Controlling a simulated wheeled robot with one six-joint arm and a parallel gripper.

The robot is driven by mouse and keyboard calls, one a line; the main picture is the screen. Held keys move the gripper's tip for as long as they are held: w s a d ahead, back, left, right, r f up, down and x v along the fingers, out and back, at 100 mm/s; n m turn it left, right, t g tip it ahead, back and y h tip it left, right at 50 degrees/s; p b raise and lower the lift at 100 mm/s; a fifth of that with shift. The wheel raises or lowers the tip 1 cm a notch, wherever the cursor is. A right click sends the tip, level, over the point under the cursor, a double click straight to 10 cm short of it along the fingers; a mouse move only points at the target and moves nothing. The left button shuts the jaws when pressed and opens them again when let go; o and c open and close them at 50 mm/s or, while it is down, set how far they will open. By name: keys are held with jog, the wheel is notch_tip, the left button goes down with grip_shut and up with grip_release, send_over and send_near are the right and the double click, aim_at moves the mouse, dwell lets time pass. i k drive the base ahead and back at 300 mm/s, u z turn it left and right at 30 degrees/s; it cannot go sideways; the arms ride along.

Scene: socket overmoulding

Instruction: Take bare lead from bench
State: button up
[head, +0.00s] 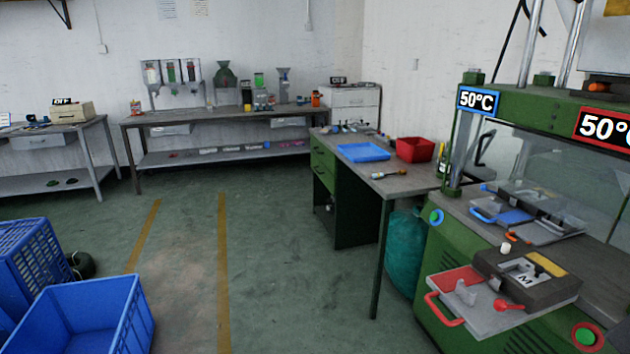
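The near bench (400,186) stands right of the middle, with a grey top and green drawers. A blue tray (363,152) and a red bin (415,150) are on it. Several small items (350,128) lie at the bench's far end. I cannot tell a bare lead among these at this size. My gripper is not in view.
A green press (465,250) with 50°C signs stands at the right, bearing an open mould (530,280) with red handles. Blue crates (85,315) sit at lower left. A back bench (220,116) lines the wall. The floor (280,260) between is clear.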

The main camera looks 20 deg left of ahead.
aim_at(400, 172)
jog(key=u, duration=1.25)
jog(key=i, duration=0.7)
jog(key=z, duration=0.5)
jog(key=i, duration=1.25)
jog(key=u, duration=0.6)
jog(key=i, duration=1.45)
jog(key=z, duration=1.05)
jog(key=i, duration=0.35)
jog(key=z, duration=0.35)
